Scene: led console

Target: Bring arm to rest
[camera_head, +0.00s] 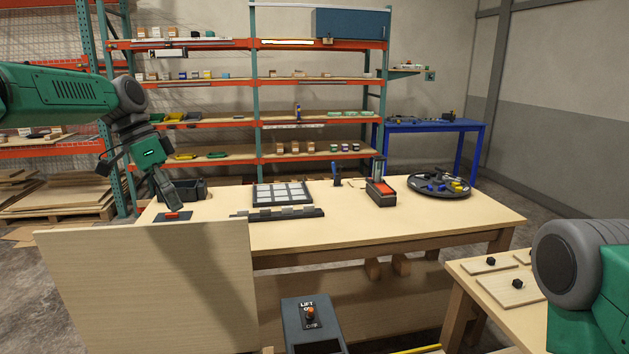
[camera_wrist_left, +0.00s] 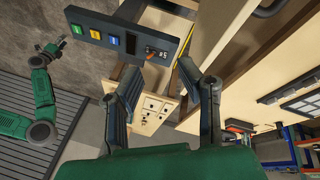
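My left arm (camera_head: 60,95) reaches in from the left in the head view. Its gripper (camera_head: 170,195) hangs downward near the left end of the wooden worktable (camera_head: 400,225). In the left wrist view the two fingers (camera_wrist_left: 158,70) stand apart with nothing between them, so the gripper is open. A green link of my right arm (camera_head: 600,285) shows at the right edge of the head view. At the left of the wrist view a green arm, seemingly my right one, ends in a small gripper (camera_wrist_left: 54,48); its finger state is too small to tell.
A lift control box (camera_head: 311,325) with an orange-tipped switch stands front centre; the wrist view shows a panel (camera_wrist_left: 125,38) with coloured buttons. A wooden board (camera_head: 150,290) stands before the table's left part. The table holds a grey grid tray (camera_head: 283,193) and round black tray (camera_head: 439,194).

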